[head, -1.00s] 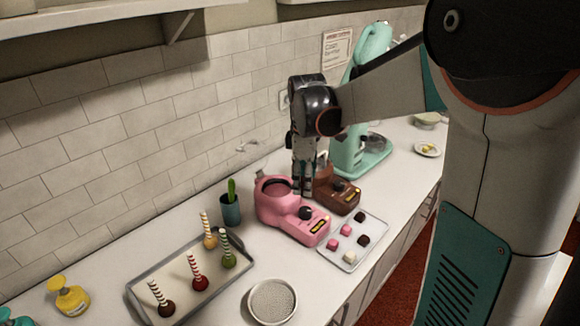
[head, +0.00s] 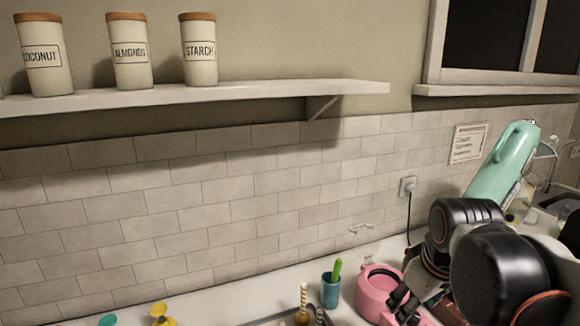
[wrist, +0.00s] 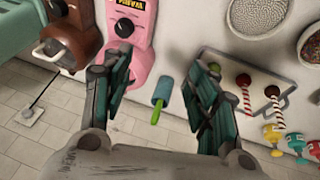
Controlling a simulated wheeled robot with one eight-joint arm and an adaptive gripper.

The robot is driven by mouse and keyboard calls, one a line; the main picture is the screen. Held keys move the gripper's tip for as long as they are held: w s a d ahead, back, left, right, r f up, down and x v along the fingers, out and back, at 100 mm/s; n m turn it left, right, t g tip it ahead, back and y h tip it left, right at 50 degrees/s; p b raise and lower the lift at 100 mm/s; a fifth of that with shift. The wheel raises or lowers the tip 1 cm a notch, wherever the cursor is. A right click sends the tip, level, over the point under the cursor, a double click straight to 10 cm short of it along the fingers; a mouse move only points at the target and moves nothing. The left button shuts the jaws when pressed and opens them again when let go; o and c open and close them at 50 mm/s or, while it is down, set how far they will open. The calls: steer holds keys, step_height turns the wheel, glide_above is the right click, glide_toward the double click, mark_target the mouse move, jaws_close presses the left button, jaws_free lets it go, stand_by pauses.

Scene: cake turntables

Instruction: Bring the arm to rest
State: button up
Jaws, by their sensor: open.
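My gripper (wrist: 165,62) is open and empty in the wrist view, its two fingers spread wide with the counter below them. In the head view my gripper (head: 403,303) is at the lower right, in front of the pink machine (head: 374,287), and my arm hides part of that machine. The pink machine also shows in the wrist view (wrist: 136,22), beyond the left finger. A blue cup (wrist: 161,86) with a green handle in it shows between the fingers. The same cup (head: 330,293) stands left of the pink machine in the head view.
A brown machine (wrist: 82,32) and a tray (wrist: 262,82) with striped-stick pops flank the gripper in the wrist view. A bowl (wrist: 258,14) is at the top. In the head view, a mint mixer (head: 503,160) stands right and a shelf (head: 230,95) holds canisters.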

steer(key=s+a+f+m+t, duration=0.1)
steer(key=s+m, duration=0.1)
steer(key=s, duration=0.2)
steer(key=s+a+f+m+t+b, duration=0.1)
steer(key=s+a+m+t, duration=0.1)
steer(key=s, duration=0.2)
steer(key=shift+s+a+f+m+y, duration=0.3)
steer(key=shift+m, duration=0.1)
stand_by(0.5)
